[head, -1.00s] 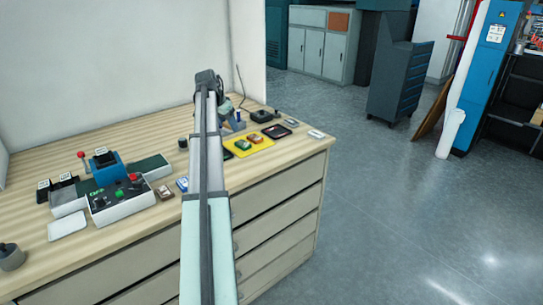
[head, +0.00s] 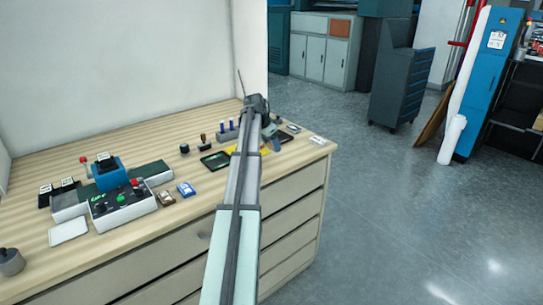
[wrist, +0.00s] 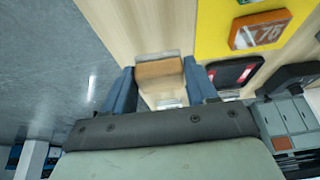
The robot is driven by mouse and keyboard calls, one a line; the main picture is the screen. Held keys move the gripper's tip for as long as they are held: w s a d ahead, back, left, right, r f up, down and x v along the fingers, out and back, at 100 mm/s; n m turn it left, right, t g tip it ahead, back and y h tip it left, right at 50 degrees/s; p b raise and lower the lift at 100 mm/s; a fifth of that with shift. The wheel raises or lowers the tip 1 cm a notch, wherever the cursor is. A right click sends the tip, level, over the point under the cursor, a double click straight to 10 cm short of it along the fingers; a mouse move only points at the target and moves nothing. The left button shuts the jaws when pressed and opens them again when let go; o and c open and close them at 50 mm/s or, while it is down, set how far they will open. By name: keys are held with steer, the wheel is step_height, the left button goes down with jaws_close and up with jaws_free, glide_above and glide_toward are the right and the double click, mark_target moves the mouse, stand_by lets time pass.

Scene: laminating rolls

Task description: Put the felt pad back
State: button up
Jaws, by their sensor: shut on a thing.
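In the wrist view my gripper (wrist: 160,74) has its two blue fingers closed on the sides of a small brown block with a pale edge, which I take to be the felt pad (wrist: 160,68). The block is level between the fingertips, over the wooden top; its height above it is hard to judge. In the head view my gripper (head: 271,131) is near the right end of the workbench (head: 120,255), and my arm hides the block there.
A yellow mat (wrist: 217,30) with an orange tile marked 75 (wrist: 260,30) lies beside my gripper. A black tray (wrist: 236,73) is close to one finger. The head view shows a control box (head: 125,205), a dark green tray (head: 215,160) and a white plate (head: 317,141) near the bench corner.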

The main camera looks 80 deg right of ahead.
mark_target(269, 150)
steer(key=shift+f, duration=2.5)
steer(key=shift+f, duration=0.1)
steer(key=o, duration=0.9)
steer(key=shift+o, duration=0.2)
steer(key=v, duration=1.2)
